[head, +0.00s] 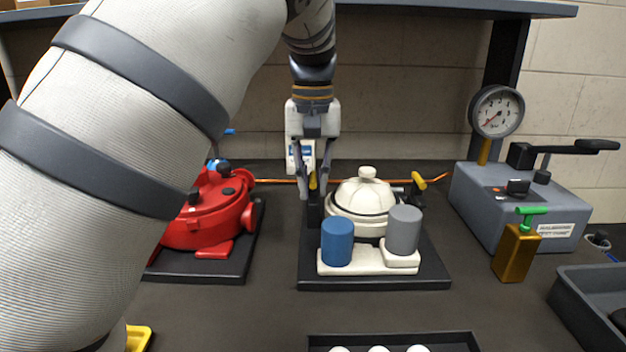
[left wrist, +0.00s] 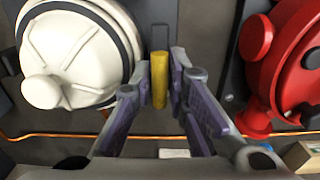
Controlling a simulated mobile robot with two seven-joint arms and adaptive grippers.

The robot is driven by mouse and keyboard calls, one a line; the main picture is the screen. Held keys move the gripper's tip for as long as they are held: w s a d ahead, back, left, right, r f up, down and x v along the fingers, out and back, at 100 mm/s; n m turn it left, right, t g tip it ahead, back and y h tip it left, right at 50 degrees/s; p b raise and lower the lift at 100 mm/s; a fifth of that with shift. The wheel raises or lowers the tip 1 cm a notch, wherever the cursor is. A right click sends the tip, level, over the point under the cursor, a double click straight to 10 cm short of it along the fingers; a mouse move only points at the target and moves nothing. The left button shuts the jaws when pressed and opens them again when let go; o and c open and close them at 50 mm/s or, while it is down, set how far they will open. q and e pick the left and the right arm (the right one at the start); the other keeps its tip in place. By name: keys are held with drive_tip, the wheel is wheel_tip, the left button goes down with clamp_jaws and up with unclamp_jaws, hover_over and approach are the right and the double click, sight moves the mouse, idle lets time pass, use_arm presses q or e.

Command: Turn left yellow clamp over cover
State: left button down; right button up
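The left yellow clamp (head: 313,181) stands roughly upright at the left side of the cream domed cover (head: 366,193). In the left wrist view the yellow clamp (left wrist: 160,80) lies between my fingertips, with the cover (left wrist: 75,50) to its left. My left gripper (head: 316,188) points down around the clamp from above; its fingers (left wrist: 161,85) look slightly apart from the clamp, though contact is hard to judge. A second yellow clamp (head: 419,181) sits at the cover's right side, its handle tilted. My right gripper is not in view.
A blue cylinder (head: 337,242) and a grey cylinder (head: 404,230) stand in front of the cover. A red motor (head: 207,212) is to the left, partly hidden by my arm. A grey gauge box (head: 520,205) and a gold canister (head: 515,254) are to the right. A copper pipe (head: 275,181) runs behind.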

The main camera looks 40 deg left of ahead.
use_arm(q)
drive_tip(key=shift+n, duration=0.3)
drive_tip(key=n, duration=0.3)
drive_tip(key=shift+n, duration=0.3)
drive_tip(key=n, duration=0.4)
drive_tip(key=shift+s, duration=0.1)
drive_tip(key=n, duration=0.9)
drive_tip(key=shift+s+n, duration=0.1)
drive_tip(key=shift+n, duration=0.2)
drive_tip(key=c, duration=1.6)
unclamp_jaws()
drive_tip(key=shift+o, duration=0.2)
